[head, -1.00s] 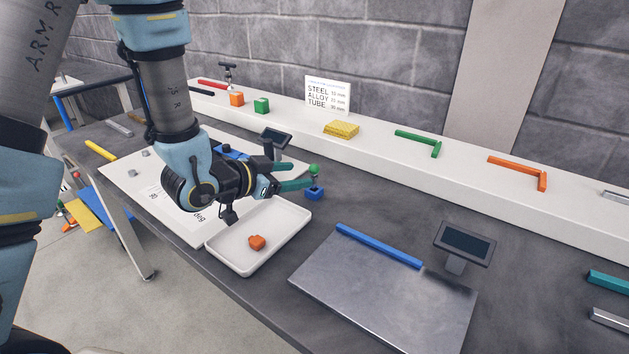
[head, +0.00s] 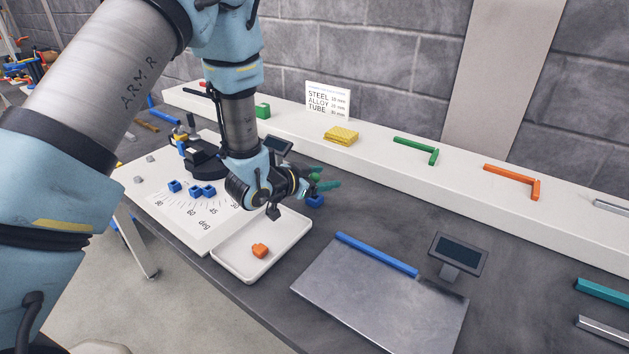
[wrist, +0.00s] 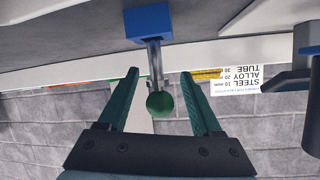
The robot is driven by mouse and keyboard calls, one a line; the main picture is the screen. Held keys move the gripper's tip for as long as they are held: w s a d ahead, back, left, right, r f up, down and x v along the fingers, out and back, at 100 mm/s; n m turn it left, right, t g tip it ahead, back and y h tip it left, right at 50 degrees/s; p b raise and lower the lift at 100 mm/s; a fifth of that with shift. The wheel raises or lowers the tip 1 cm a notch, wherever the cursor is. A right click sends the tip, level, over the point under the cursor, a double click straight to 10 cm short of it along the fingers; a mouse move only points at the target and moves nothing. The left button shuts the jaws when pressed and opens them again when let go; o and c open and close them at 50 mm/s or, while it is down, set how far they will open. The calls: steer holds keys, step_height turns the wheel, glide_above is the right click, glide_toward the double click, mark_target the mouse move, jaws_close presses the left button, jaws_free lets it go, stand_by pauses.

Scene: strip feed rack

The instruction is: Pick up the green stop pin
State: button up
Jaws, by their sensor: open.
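The green stop pin has a round green knob on a thin metal shaft, standing in a blue block. In the wrist view the pin's green knob (wrist: 160,104) lies between the two teal fingers of my gripper (wrist: 160,75), with a gap on each side. The blue block (wrist: 148,22) is beyond the fingertips. In the head view my gripper (head: 325,184) is at the pin (head: 315,177), just above the blue block (head: 315,201). My gripper is open and holds nothing. The lower shaft is partly hidden by the fingers in the head view.
A white tray (head: 290,238) with an orange piece (head: 260,250) lies left of the block. A metal plate (head: 365,300) with a blue bar and a small display (head: 458,252) are to the right. A white ledge (head: 380,158) runs behind; a dark display stand (wrist: 290,75) is close to the gripper.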

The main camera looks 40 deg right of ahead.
jaws_close()
stand_by(0.4)
